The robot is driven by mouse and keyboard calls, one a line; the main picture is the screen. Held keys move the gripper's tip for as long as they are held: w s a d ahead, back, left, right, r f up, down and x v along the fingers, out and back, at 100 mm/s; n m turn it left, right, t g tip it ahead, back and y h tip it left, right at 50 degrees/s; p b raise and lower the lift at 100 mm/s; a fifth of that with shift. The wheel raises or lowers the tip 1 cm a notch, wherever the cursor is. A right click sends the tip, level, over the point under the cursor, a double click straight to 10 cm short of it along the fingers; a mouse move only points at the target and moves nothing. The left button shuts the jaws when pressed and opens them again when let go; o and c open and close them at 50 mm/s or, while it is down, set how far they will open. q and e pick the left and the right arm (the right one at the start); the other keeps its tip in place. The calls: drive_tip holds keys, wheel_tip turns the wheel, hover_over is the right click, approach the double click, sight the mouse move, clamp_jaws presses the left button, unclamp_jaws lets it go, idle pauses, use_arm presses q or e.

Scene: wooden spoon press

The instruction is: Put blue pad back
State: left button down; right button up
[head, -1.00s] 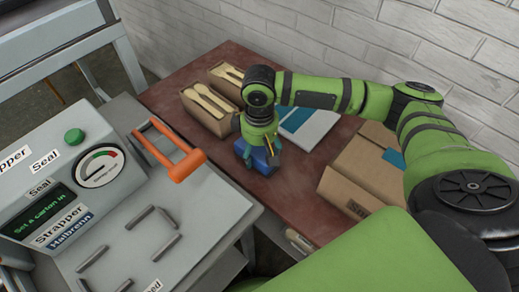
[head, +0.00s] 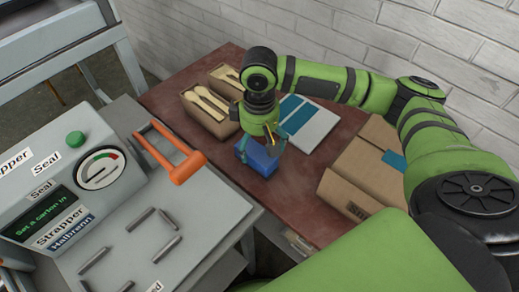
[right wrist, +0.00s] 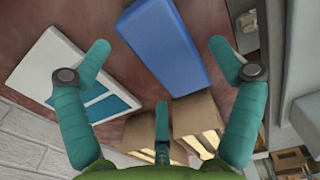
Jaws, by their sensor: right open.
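The blue pad (head: 262,161) is a plain blue block lying on the dark red table, in front of the spoon boxes. It also shows in the right wrist view (right wrist: 162,45), at the top middle. My right gripper (head: 262,142) is just above and behind the pad in the head view, its teal fingers spread. In the right wrist view the gripper (right wrist: 160,52) is open, with the pad between and beyond its fingers and nothing held. A gap between fingers and pad seems to show, but its size is hard to tell. My left gripper is not in view.
Boxes of wooden spoons (head: 205,115) stand at the table's back left. A cardboard carton (head: 350,185) stands right. The grey strapper machine (head: 75,190), with an orange handle (head: 178,160), is left.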

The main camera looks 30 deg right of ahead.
sight(259, 148)
wheel_tip(259, 148, up, 8)
drive_tip(key=shift+f, duration=0.1)
idle(0.5)
